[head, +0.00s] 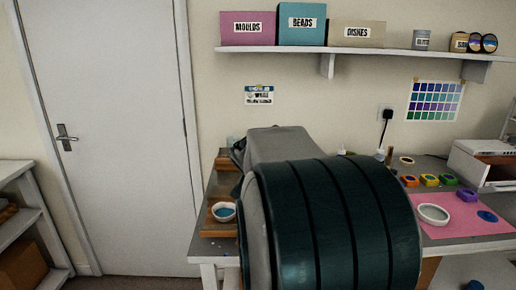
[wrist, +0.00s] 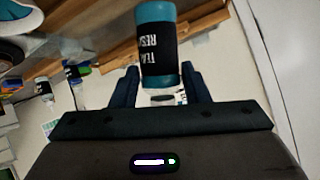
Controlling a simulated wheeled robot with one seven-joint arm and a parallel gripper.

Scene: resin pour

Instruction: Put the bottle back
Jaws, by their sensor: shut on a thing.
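A teal bottle (wrist: 157,81) with a black label, partly readable as "TEAL RES", is between the two dark fingers of my gripper (wrist: 160,78) in the wrist view. My gripper is shut on it. The wrist view is strongly tilted. A wooden rack (wrist: 122,53) shows behind the bottle; I cannot tell whether the bottle touches it. In the head view my arm hides the gripper and the bottle. There the wooden rack (head: 219,229) shows at the left end of the worktable, left of my arm.
A pink mat (head: 455,229) with a white ring (head: 433,214) and several coloured moulds lie right of my arm. Other bottles (wrist: 44,90) show in the wrist view. A wall shelf (head: 350,51) carries boxes. A closed door is left.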

